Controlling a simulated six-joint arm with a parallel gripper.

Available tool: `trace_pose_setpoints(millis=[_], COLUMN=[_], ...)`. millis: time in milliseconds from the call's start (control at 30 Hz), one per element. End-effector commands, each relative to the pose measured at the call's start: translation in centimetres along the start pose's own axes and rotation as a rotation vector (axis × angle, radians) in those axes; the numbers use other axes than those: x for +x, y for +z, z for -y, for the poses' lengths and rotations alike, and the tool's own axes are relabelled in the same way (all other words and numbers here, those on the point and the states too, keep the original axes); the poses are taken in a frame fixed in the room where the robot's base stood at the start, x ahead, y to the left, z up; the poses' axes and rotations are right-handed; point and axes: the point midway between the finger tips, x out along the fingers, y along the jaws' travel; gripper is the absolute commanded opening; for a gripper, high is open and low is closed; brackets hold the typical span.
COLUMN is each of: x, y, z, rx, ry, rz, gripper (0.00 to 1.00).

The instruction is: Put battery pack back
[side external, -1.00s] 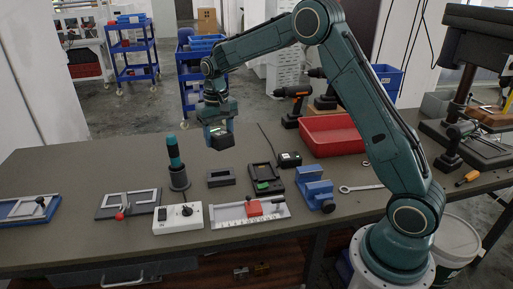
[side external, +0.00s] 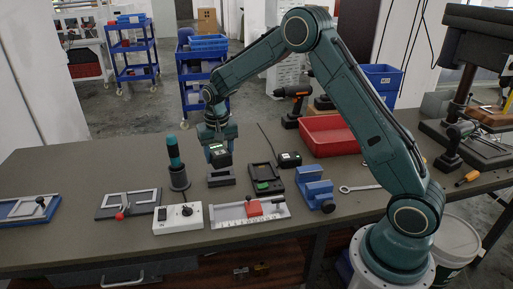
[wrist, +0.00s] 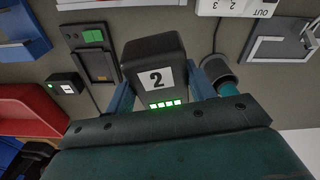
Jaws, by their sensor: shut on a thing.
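A dark battery pack (side external: 221,157) is held between the jaws of my gripper (side external: 216,140). In the wrist view the pack (wrist: 157,60) shows a white label with a "2" and a row of green lights. The blue fingers of my gripper (wrist: 162,92) are shut on its two sides. In the side view the pack is slightly tilted and low over a small dark holder (side external: 222,182) on the bench. I cannot tell whether the pack touches the holder. The wrist view hides the holder behind the pack.
A dark charger-like base (side external: 263,175) with a green part stands right of the holder. A dark stand (side external: 179,180) with a teal-handled tool is to the left. A white switch box (side external: 178,218) is in front. A blue vise (side external: 314,188) and red bin (side external: 328,137) are further right.

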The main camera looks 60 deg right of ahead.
Motion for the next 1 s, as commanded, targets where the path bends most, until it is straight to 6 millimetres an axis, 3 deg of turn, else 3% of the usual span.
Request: trace_pose_setpoints(millis=[200, 400, 1000], x=[3.9, 5.9, 7.2], y=[0.8, 1.2, 1.4], z=[-0.2, -0.4, -0.5], rx=[0.121, 0.189, 0.211], ry=[0.015, 0.021, 0.022], rz=[-0.069, -0.116, -0.133], gripper=[0.15, 0.15, 0.15])
